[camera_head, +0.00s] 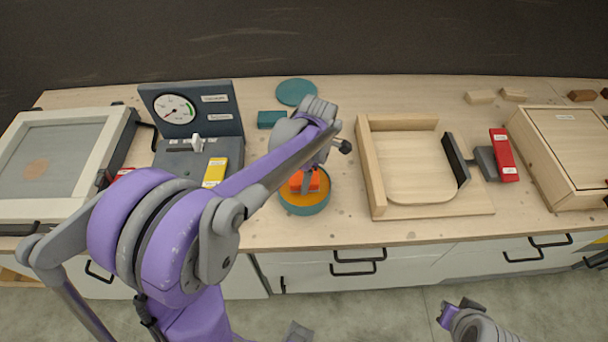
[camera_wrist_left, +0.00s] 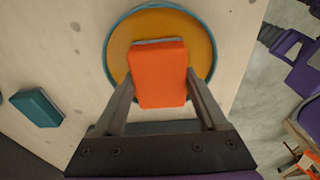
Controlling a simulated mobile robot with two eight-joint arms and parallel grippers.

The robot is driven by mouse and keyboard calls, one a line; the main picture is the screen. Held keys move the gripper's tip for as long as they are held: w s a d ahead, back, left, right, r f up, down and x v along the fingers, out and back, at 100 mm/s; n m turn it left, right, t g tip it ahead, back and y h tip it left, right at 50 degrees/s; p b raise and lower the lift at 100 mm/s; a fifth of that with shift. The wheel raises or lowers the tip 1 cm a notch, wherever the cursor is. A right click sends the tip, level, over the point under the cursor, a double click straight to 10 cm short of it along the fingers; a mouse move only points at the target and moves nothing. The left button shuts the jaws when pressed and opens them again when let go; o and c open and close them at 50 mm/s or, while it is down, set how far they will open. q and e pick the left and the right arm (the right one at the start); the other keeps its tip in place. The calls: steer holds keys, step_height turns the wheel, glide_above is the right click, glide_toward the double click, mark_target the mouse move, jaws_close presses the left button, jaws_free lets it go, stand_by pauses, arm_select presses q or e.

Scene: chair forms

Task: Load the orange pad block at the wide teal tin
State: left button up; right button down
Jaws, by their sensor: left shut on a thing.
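The orange pad block (camera_head: 305,181) is between the fingers of my left gripper (camera_head: 309,184). The wrist view shows the orange block (camera_wrist_left: 158,75) with one finger of the left gripper (camera_wrist_left: 160,90) against each side. The wide teal tin (camera_head: 305,210) is round with an amber inner surface and stands near the counter's front edge. The block is over the tin's opening, and the wrist view shows the teal rim (camera_wrist_left: 108,48) around it. I cannot tell whether the block touches the amber surface.
A teal disc (camera_head: 296,92) and a small teal block (camera_head: 271,119) lie behind the tin. A gauge panel (camera_head: 192,110) with a yellow labelled block (camera_head: 215,172) stands left. A wooden tray fixture (camera_head: 378,190) stands close on the right.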

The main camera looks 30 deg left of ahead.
mark_target(301, 177)
arm_select(q)
steer(key=shift+s+f+b, duration=0.1)
steer(key=shift+f+b, duration=0.3)
steer(key=shift+f, duration=0.25)
arm_select(e)
steer(key=shift+s+f, duration=0.2)
steer(key=shift+f, duration=0.35)
stand_by(1.0)
